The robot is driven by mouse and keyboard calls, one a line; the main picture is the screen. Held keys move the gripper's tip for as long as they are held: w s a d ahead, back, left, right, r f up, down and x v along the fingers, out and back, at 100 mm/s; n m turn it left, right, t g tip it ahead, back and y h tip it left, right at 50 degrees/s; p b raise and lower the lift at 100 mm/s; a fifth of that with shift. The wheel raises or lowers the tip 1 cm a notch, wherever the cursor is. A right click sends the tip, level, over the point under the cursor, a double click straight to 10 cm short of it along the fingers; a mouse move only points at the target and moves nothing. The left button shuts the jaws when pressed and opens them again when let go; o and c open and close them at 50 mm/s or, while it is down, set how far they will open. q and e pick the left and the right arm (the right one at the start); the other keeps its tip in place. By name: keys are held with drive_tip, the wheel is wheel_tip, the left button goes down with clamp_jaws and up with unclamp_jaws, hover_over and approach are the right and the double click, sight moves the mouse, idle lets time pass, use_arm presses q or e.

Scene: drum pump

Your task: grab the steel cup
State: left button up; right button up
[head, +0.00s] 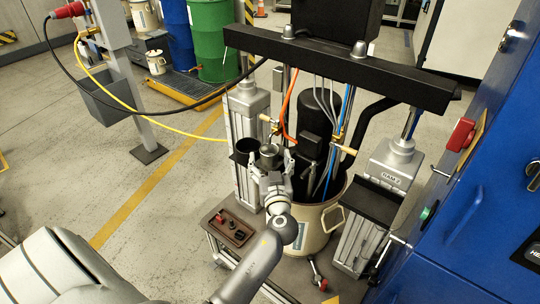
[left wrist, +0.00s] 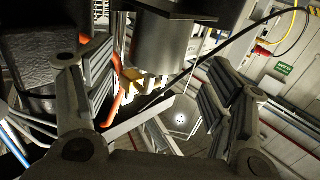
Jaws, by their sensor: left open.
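The steel cup (head: 269,151) is a small grey metal cup with an open top. It stands upright at the front of the pump frame, beside a black round holder (head: 245,147). My left gripper (head: 272,165) is right at the cup in the head view, with its fingers around or just in front of it; contact cannot be told. In the left wrist view a grey cylinder that looks like the cup (left wrist: 163,48) shows ahead, between the widely spread fingers of the left gripper (left wrist: 158,80). My right gripper is not in view.
A black crossbeam (head: 330,68) spans above the cup. An orange hose (head: 289,108), cables and a black pump body (head: 316,120) are close behind. A cream drum (head: 317,228) stands below, and a brown tray (head: 231,229) lies at front left. A blue cabinet (head: 480,220) is at right.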

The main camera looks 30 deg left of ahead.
sight(271, 157)
use_arm(q)
drive_tip(key=shift+w+a+r+p, duration=0.2)
drive_tip(key=shift+w+a+p, duration=0.1)
drive_tip(key=shift+w, duration=0.15)
drive_tip(key=x, duration=0.1)
drive_tip(key=p+x, duration=0.1)
drive_tip(key=x, duration=0.1)
drive_tip(key=shift+d+f, duration=0.15)
drive_tip(key=shift+f, duration=0.05)
drive_tip(key=shift+w+a+f, duration=0.1)
drive_tip(key=shift+w+a, duration=0.2)
drive_tip(key=shift+w, duration=0.05)
drive_tip(key=shift+c, duration=0.2)
drive_tip(key=c, duration=1)
drive_tip(key=shift+c, duration=0.8)
